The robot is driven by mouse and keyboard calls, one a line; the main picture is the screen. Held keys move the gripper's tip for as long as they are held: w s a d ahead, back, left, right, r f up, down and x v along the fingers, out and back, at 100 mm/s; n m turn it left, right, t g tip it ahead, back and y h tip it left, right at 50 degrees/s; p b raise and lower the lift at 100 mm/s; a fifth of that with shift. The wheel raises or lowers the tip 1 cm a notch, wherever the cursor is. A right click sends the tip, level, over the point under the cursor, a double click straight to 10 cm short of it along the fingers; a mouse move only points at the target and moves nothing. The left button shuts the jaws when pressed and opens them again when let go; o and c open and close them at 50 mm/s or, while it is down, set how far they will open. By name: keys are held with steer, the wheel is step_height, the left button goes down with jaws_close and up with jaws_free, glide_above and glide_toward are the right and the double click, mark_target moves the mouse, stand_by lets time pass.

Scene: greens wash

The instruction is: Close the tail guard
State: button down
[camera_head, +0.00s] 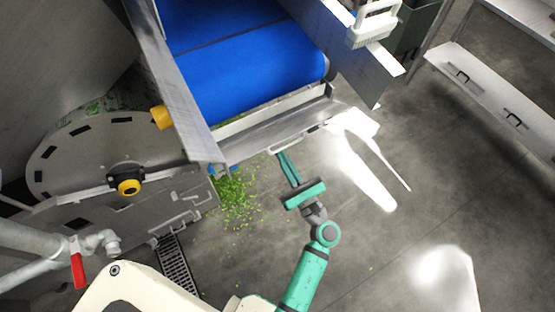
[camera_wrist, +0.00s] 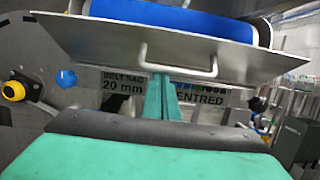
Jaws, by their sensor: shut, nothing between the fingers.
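The tail guard (camera_head: 275,127) is a bare metal plate across the end of the blue belt (camera_head: 240,60). It juts out below the belt end, leaving the roller end exposed above it. It fills the upper part of the wrist view (camera_wrist: 110,42). Its bar handle (camera_wrist: 180,72) is on the outer face. My gripper (camera_head: 283,155) is shut and empty, with teal fingers pointing at the guard's lower edge by the handle. In the wrist view the fingertips (camera_wrist: 167,84) are just under the handle's left part; I cannot tell whether they touch it.
Green leaf scraps (camera_head: 236,195) lie on the floor left of my gripper. A drum housing with a yellow knob (camera_head: 129,187) and a red-handled valve (camera_head: 77,262) stand at left. Floor right of my arm is clear.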

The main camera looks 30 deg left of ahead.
mark_target(282, 139)
steer(key=r, duration=0.6)
steer(key=shift+w+a+r, duration=0.15)
steer(key=shift+w+a, duration=0.1)
steer(key=shift+a, duration=0.15)
steer(key=shift+w+a+r, duration=0.25)
steer(key=shift+a+r, duration=0.1)
steer(key=shift+r, duration=0.35)
steer(key=shift+w+a+r, duration=0.3)
steer(key=shift+a+r, duration=0.2)
steer(key=shift+r, duration=0.2)
steer(key=shift+w+a+r, duration=0.3)
steer(key=shift+a+r, duration=0.2)
steer(key=shift+r, duration=0.2)
steer(key=shift+w+r, duration=0.1)
steer(key=shift+r, duration=0.15)
steer(key=shift+a+r, duration=0.15)
steer(key=shift+a, duration=0.25)
steer(key=shift+d, duration=0.2)
steer(key=shift+s+f, duration=0.25)
steer(key=shift+f, duration=0.15)
steer(key=d+f, duration=0.2)
steer(key=f, duration=0.1)
steer(key=shift+s+d+f, duration=0.1)
steer(key=shift+d+f, duration=0.2)
steer(key=shift+d, duration=0.05)
steer(key=s+d+r, duration=0.4)
steer(key=d+r, duration=0.1)
steer(key=r, duration=0.2)
steer(key=shift+d+r, duration=0.25)
